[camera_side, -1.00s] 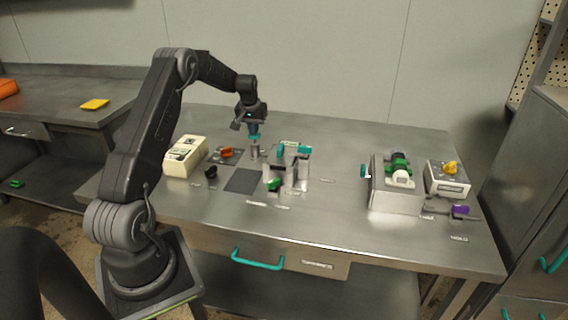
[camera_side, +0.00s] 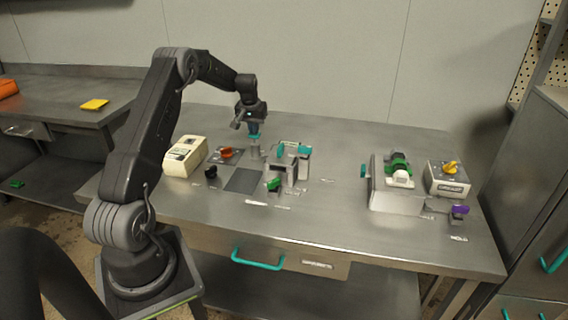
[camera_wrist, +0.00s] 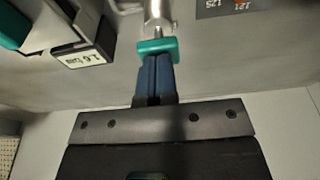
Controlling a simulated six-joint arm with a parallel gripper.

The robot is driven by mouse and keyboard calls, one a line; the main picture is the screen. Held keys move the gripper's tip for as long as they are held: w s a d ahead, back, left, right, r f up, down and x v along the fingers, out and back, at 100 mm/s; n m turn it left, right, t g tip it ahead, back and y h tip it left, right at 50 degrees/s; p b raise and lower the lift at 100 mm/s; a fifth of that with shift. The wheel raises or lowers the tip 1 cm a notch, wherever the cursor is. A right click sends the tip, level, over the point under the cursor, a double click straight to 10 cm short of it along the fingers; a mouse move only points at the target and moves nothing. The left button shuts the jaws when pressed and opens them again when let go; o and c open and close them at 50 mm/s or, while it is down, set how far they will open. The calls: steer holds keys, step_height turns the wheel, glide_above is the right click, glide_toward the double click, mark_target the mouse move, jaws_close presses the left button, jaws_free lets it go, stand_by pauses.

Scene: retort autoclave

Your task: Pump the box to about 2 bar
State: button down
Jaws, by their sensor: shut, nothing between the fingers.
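The pump is a metal cylinder with a teal handle (camera_side: 254,137) on top, standing near the middle left of the bench. It also shows in the wrist view, with the teal handle (camera_wrist: 157,46) next to the metal barrel (camera_wrist: 158,12). My gripper (camera_side: 253,128) is directly above the handle, fingers pointing down. In the wrist view its blue fingers (camera_wrist: 153,72) are together, tips at the handle with nothing between them. I cannot tell whether they press on it. A black gauge with a pale display (camera_wrist: 86,58) reads 1.6 bar.
The metal fixture with teal and green parts (camera_side: 283,170) stands close right of the pump. An orange knob (camera_side: 227,152) and a cream box (camera_side: 185,156) are to the left. A silver unit (camera_side: 396,203) and a yellow-knobbed box (camera_side: 449,178) stand right.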

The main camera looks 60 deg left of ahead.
steer(key=shift+f, duration=1)
steer(key=shift+r, duration=4.15)
steer(key=shift+d, duration=0.1)
